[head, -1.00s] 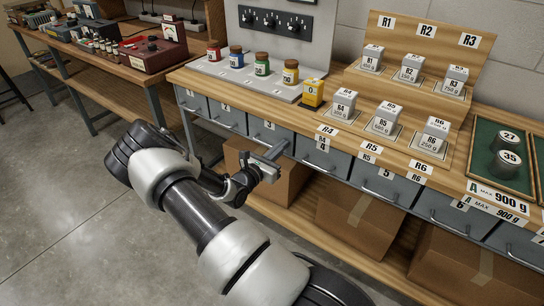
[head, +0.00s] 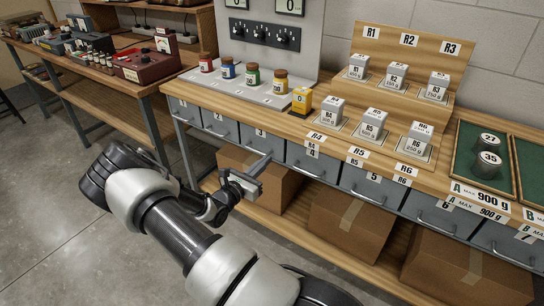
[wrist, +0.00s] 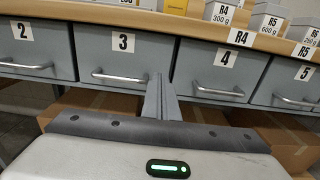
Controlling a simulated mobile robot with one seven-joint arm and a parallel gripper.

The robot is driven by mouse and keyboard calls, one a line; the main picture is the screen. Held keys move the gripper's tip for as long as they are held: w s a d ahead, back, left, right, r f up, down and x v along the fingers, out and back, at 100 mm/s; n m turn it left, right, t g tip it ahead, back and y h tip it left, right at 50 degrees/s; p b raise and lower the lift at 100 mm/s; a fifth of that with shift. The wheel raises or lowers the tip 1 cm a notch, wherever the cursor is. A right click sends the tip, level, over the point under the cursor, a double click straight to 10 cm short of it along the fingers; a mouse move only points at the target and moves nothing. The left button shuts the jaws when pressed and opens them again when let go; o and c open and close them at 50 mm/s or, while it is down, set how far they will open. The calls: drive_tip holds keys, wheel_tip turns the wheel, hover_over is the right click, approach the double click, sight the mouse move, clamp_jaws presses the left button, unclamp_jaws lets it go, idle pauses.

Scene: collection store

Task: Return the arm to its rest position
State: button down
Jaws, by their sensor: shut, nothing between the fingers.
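My gripper (head: 257,167) is at the end of my arm, in front of the drawer fronts below the bench edge. Its fingers are shut and hold nothing. In the wrist view the closed fingers (wrist: 160,97) point at the gap between drawer 3 (wrist: 122,60) and drawer 4 (wrist: 217,70). My arm is bent and reaches from the bottom of the head view up toward the bench. I cannot tell exactly how far the fingertips are from the drawers.
A green tray (head: 468,181) holds two dark cylinders. Cardboard boxes (head: 345,222) stand on the lower shelf. The grey floor (head: 45,190) at left is clear.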

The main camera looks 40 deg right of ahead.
drive_tip(key=p+v, duration=0.1)
drive_tip(key=v, duration=0.7)
drive_tip(key=s+a+r+m+g+y, duration=0.2)
drive_tip(key=s+r+m+g+y, duration=0.2)
drive_tip(key=s+r+m, duration=0.25)
drive_tip(key=s+a+r+m+g+y, duration=0.3)
drive_tip(key=s+r+m+g, duration=0.15)
drive_tip(key=r+m, duration=0.25)
drive_tip(key=s+a+r+m+t+y, duration=0.8)
drive_tip(key=s+a+r+y, duration=0.3)
drive_tip(key=a+r, duration=0.5)
wheel_tip(320, 180, up, 20)
drive_tip(key=s+h+p, duration=0.1)
drive_tip(key=p, duration=1.9)
drive_tip(key=shift+s+a, duration=0.3)
drive_tip(key=shift+a, duration=0.1)
